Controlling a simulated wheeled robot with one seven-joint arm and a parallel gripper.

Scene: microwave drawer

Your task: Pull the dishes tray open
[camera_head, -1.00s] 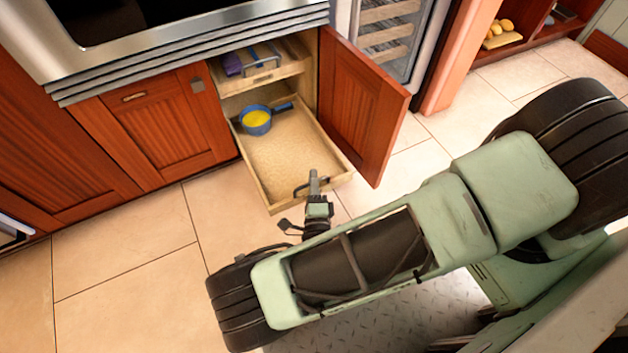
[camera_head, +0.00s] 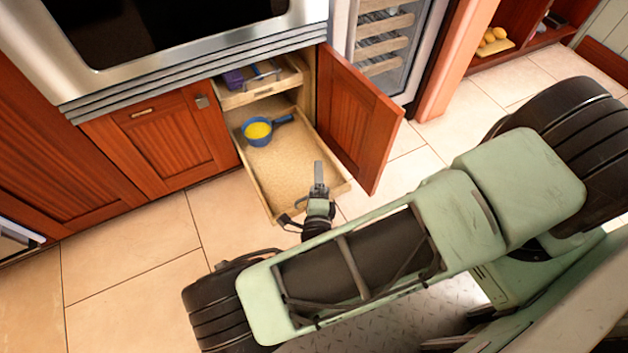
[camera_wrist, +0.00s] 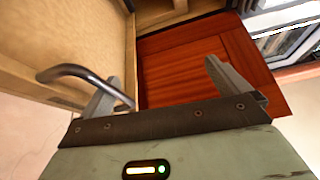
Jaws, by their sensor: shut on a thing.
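The lower pull-out tray (camera_head: 262,195) is a light wood drawer standing well out of the open cabinet. A blue pan with yellow contents (camera_head: 257,131) sits in its back left part. The upper tray (camera_head: 231,99), holding a purple item, sits further in. My gripper (camera_head: 319,170) is at the front edge of the lower tray. In the wrist view, the tray's curved metal handle (camera_wrist: 66,71) reaches the left finger of my gripper (camera_wrist: 165,85) and passes partly behind it.
The red cabinet door (camera_head: 358,120) stands open just right of the trays. A closed cabinet door (camera_head: 170,140) is on the left, with a steel oven (camera_head: 190,50) above. The tiled floor (camera_head: 130,250) is clear at the left.

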